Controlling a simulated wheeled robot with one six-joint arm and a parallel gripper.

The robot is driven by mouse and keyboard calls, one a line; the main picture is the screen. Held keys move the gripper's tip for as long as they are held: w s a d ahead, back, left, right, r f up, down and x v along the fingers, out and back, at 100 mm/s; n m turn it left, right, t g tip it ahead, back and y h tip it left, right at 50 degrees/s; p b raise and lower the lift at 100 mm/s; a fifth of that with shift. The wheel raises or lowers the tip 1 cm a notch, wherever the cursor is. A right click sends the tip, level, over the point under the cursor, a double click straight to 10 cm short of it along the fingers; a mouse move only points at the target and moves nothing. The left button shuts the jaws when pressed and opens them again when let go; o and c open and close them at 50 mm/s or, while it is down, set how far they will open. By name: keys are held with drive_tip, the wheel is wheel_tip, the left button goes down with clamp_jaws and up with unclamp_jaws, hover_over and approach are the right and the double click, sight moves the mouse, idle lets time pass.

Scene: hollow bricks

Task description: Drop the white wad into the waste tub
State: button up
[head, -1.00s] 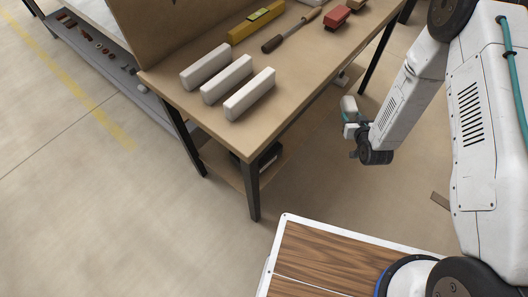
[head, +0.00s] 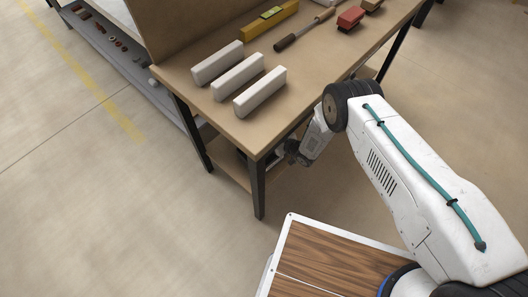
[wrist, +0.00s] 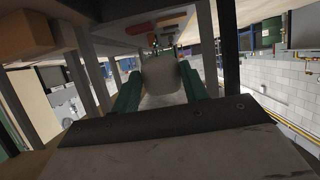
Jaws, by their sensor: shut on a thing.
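The white wad (wrist: 160,74) shows in the wrist view as a pale rounded lump. It sits between the two green fingers of my gripper (wrist: 160,88), which is shut on it. In the head view my arm reaches toward the near right edge of the workbench, with its wrist low beside the bench. My fingers and the wad cannot be made out there. I cannot pick out the waste tub in either view.
The workbench (head: 222,110) carries three white bricks (head: 260,91), a yellow level (head: 262,20), a chisel-like tool (head: 300,34) and a red block (head: 350,18). Its black front leg (head: 258,190) and lower shelf are close to my wrist. Open floor (head: 80,210) lies left.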

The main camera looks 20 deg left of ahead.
drive_tip(key=shift+f, duration=2.5)
drive_tip(key=o, duration=1)
drive_tip(key=shift+o, duration=0.2)
drive_tip(key=shift+d, duration=0.1)
drive_tip(key=v, duration=0.7)
drive_tip(key=shift+s+d, duration=0.2)
drive_tip(key=shift+d, duration=0.1)
